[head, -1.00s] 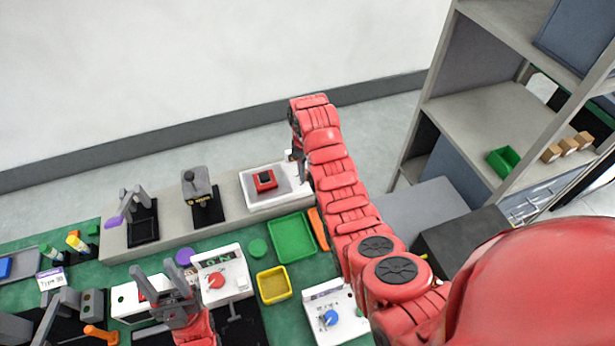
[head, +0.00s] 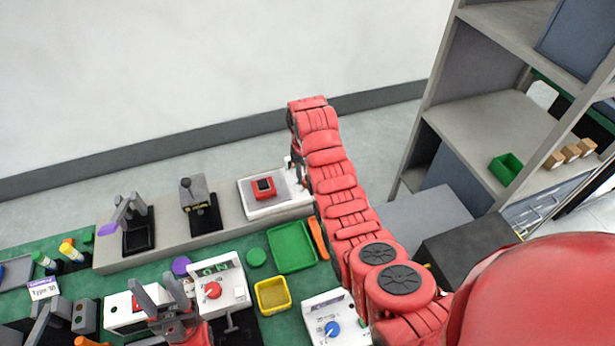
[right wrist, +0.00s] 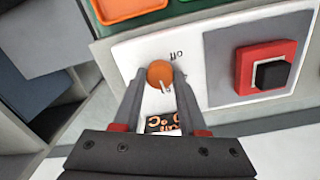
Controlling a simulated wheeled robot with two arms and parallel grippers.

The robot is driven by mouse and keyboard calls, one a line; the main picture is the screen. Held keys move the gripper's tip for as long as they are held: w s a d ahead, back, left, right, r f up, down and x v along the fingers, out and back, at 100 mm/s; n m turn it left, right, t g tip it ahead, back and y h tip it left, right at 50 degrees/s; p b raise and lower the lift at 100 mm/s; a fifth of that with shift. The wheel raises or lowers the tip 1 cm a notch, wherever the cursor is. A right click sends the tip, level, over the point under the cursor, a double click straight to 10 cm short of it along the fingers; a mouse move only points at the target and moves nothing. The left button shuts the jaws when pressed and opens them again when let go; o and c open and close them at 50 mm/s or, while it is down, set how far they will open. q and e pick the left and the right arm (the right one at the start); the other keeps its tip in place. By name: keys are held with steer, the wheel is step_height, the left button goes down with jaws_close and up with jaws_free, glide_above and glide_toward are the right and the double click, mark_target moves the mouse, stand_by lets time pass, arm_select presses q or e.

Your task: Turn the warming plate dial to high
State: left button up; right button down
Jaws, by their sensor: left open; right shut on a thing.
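The warming plate (head: 286,203) is a white unit with a grey top on the back ledge. A red block (head: 263,188) with a black piece on it sits on the plate. In the right wrist view, the plate's orange dial (right wrist: 159,75) has a pale pointer slanting down and slightly right in the picture, away from the "off" mark. My right gripper (right wrist: 159,72) is shut on the dial, one finger on each side. In the head view my right arm hides this end. My left gripper (head: 158,291) is open and empty above the front bench.
A green tray (head: 314,250), a yellow tray (head: 289,299) and an orange-handled tool (head: 318,238) lie near my right arm. White units with a red dial (head: 212,290) and a blue dial (head: 332,328) stand in front. A grey shelf (head: 480,115) rises at right.

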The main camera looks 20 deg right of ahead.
mark_target(305, 180)
steer(key=shift+f+m, duration=0.1)
steer(key=shift+m, duration=0.5)
steer(key=shift+s, duration=0.1)
steer(key=shift+c, duration=2.2)
jaws_free()
step_height(305, 180, up, 17)
steer(key=p, duration=1.3)
steer(key=shift+w+a+r, duration=0.2)
steer(key=shift+w+a, duration=0.05)
steer(key=shift+a, duration=0.05)
steer(key=shift+s, duration=0.1)
